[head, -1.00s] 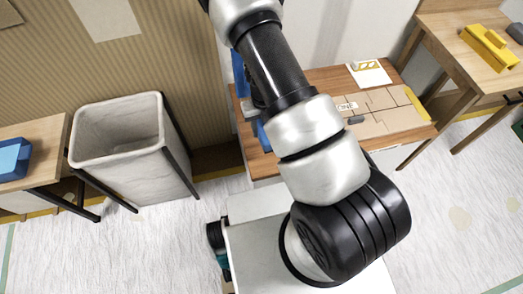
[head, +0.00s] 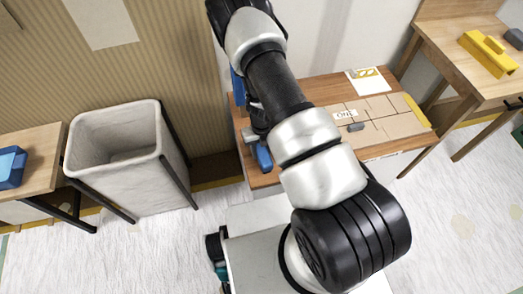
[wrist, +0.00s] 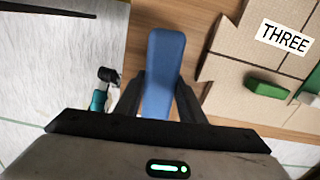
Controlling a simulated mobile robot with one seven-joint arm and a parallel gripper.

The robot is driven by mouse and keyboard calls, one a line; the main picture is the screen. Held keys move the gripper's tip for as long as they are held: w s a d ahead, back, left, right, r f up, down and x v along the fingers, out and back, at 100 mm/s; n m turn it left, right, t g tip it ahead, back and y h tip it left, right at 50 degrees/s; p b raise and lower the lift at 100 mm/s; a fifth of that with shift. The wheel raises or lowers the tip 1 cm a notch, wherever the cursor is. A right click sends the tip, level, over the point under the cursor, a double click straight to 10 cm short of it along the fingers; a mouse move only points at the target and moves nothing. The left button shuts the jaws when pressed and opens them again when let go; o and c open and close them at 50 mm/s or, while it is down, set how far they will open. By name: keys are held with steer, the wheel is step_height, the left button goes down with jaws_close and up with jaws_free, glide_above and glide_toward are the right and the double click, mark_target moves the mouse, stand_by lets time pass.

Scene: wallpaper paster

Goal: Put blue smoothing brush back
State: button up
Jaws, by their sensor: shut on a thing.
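My gripper (wrist: 160,80) is shut on the blue smoothing brush (wrist: 163,60), with one dark finger on each side of its long blue body. The brush points away from the wrist, above the wooden worktable; I cannot tell whether it touches the top. In the head view, a blue part that looks like the brush (head: 264,158) shows at the table's left edge, left of my arm. My arm hides most of the gripper there.
The wooden worktable (head: 312,82) carries cardboard pieces (head: 385,128), a small grey block (head: 355,127) and a white card (head: 368,80). A pale bin (head: 120,180) stands left. A left side table (head: 38,150) holds a blue object (head: 10,167); a right table holds a yellow object (head: 488,54).

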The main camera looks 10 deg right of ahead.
steer(key=shift+f, duration=0.1)
steer(key=shift+f, duration=0.15)
steer(key=o, duration=1.1)
steer(key=shift+c, duration=0.2)
